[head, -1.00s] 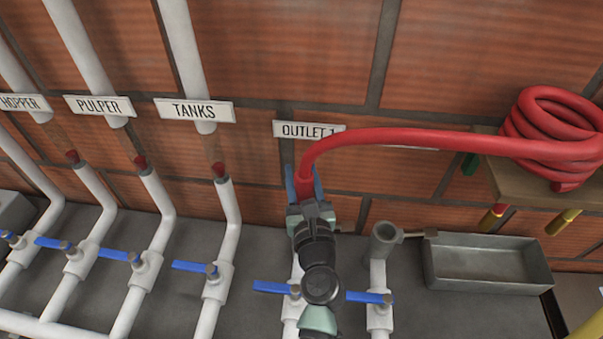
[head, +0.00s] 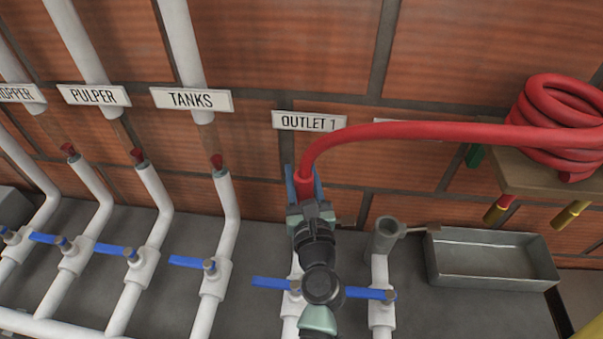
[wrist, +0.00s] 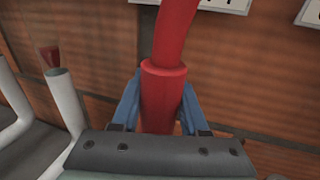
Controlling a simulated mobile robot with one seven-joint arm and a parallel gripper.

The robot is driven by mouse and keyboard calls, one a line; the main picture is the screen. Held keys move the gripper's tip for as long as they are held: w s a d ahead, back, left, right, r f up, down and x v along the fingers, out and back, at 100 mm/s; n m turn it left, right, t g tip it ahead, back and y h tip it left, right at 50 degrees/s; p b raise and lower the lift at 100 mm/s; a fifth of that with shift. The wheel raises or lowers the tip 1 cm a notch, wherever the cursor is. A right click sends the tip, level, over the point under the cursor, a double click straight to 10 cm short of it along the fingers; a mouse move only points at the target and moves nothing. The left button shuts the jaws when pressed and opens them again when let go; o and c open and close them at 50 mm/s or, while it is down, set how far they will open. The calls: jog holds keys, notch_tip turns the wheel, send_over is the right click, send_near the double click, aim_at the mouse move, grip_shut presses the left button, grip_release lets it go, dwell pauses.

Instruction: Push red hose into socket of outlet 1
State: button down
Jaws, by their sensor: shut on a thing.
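The red hose (head: 400,132) runs from a coil at the right and bends down into my gripper (head: 304,185) below the outlet 1 sign (head: 309,121). My gripper's blue fingers are shut on the hose's thicker end, which also shows upright between the fingers (wrist: 162,110) in the wrist view (wrist: 163,85). The outlet 1 pipe (head: 290,312) stands below and behind my gripper, with a blue-handled valve (head: 270,283). Its socket is hidden by my gripper and wrist, so I cannot tell whether the hose end touches it.
A neighbouring open grey socket (head: 386,232) stands just right of my gripper. Red-tipped white pipes (head: 222,180) stand at the left. A grey tray (head: 490,262) and a shelf with the hose coil (head: 560,120) are at the right. The brick wall is close behind.

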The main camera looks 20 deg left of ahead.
jog(key=shift+f+b, duration=1.5)
jog(key=shift+f, duration=0.2)
jog(key=shift+c, duration=1.7)
grip_release()
jog(key=shift+s+d, duration=0.1)
jog(key=b+v, duration=0.1)
jog(key=v, duration=1.1)
jog(key=shift+s+d, duration=0.15)
jog(key=shift+s, duration=0.15)
